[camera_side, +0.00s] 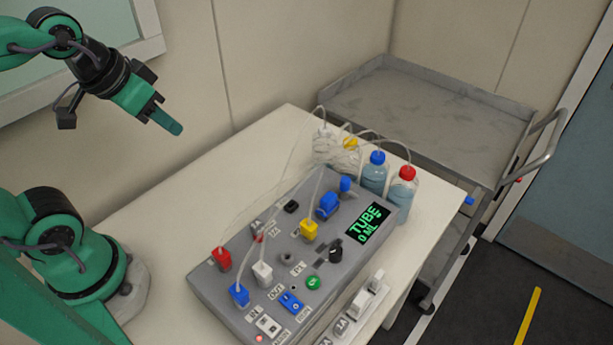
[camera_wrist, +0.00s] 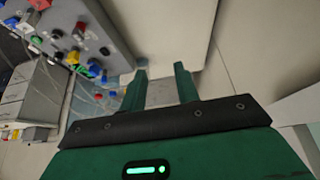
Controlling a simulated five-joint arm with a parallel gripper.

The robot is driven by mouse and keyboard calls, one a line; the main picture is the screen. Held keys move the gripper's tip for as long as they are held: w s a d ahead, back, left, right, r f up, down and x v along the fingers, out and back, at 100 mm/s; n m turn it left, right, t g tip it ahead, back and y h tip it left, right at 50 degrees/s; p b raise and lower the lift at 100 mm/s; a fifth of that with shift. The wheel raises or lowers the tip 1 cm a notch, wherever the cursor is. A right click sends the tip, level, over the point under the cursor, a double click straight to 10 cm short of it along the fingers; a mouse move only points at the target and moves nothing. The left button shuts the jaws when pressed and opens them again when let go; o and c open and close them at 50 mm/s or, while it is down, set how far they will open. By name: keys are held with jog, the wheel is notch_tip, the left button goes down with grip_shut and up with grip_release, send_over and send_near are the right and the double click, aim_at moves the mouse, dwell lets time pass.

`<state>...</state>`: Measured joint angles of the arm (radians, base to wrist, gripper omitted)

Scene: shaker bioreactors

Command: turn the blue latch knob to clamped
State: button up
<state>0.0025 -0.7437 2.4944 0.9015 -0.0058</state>
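The grey control box (camera_side: 215,283) sits on the white table. Near its far right end are a blue block-like part (camera_side: 328,205) and a smaller blue knob (camera_side: 345,184) beside it; I cannot tell for certain which is the latch knob, nor its setting. Blue parts (camera_wrist: 93,69) also show small in the wrist view. My gripper (camera_side: 168,121) is in the air at upper left of the side view, well away from the box. In the wrist view its two fingers (camera_wrist: 160,88) stand apart with nothing between them.
Red (camera_side: 222,259), blue (camera_side: 239,295), white (camera_side: 262,274) and yellow (camera_side: 309,230) tube pieces stand up from the box. Thin tubes run to the bottles with blue (camera_side: 377,158) and red (camera_side: 407,173) caps. A grey cart (camera_side: 430,110) stands behind.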

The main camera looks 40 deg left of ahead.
jog(key=shift+o, duration=0.7)
jog(key=shift+w+d+r, duration=0.2)
jog(key=shift+w+r, duration=0.05)
jog(key=shift+w, duration=0.25)
jog(key=n+g, duration=0.5)
jog(key=g, duration=0.1)
send_over(346, 179)
jog(key=f, duration=0.6)
jog(key=shift+s+a+f, duration=0.15)
jog(key=shift+a, duration=0.15)
jog(key=shift+d+f, duration=0.25)
jog(key=shift+d, duration=0.1)
jog(key=shift+f, duration=0.1)
jog(key=shift+f, duration=3.8)
